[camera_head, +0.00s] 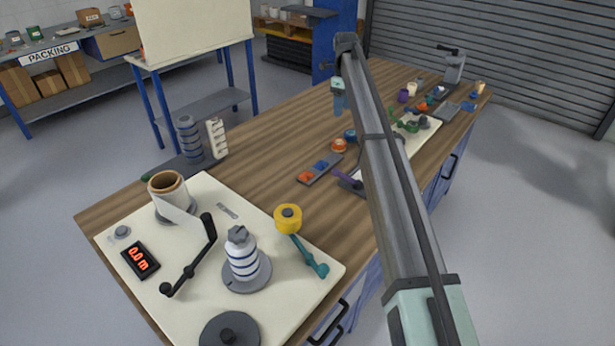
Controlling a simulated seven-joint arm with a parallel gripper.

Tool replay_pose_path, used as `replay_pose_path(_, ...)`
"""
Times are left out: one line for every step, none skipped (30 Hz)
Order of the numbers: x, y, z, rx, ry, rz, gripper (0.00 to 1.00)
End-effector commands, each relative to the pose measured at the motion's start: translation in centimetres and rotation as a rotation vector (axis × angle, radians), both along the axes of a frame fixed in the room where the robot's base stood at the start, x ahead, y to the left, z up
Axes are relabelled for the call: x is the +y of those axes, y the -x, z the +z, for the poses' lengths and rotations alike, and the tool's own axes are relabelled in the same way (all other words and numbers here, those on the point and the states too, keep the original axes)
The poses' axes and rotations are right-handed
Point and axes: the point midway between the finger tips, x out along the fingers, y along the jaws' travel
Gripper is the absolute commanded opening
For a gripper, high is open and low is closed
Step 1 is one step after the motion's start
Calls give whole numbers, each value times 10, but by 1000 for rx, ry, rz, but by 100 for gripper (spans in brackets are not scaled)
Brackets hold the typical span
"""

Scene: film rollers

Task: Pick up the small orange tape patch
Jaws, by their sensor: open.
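A small orange patch (305,177) lies at the near left end of a narrow grey tray (314,179) in the middle of the wooden bench. A blue piece (321,165) lies beside it on the tray, with more colour toward the far end, too small to make out. My gripper (338,106) hangs at the far end of my arm, above the bench and beyond the tray in the picture. It is open, with nothing visible in it, and clear of the patch. Its fingers are small here, and their exact height above the bench is unclear.
A cream board (190,285) in front carries rollers, a crank and a red display. Bare wood lies left of the tray.

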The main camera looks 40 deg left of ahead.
Motion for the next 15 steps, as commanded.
replay_pose_path(9, 33, -6, 1, 2, 29, 57)
replay_pose_path(14, 47, -8, 3, 2, 42, 57)
replay_pose_path(19, 66, -11, 3, 2, 59, 57)
replay_pose_path(22, 80, -13, 4, 2, 71, 57)
replay_pose_path(24, 93, -16, 5, 2, 83, 57)
replay_pose_path(25, 112, -19, 5, 2, 95, 57)
replay_pose_path(26, 126, -22, 6, 1, 102, 57)
replay_pose_path(24, 141, -25, 6, 0, 102, 57)
replay_pose_path(19, 156, -29, 5, -2, 93, 57)
replay_pose_path(15, 164, -32, 4, -3, 82, 57)
replay_pose_path(9, 169, -34, 4, -5, 63, 57)
replay_pose_path(2, 173, -36, 3, -8, 34, 57)
replay_pose_path(-2, 176, -37, 1, -10, 10, 57)
replay_pose_path(-5, 179, -38, 1, -13, -15, 57)
replay_pose_path(-5, 179, -38, 0, -16, -46, 57)
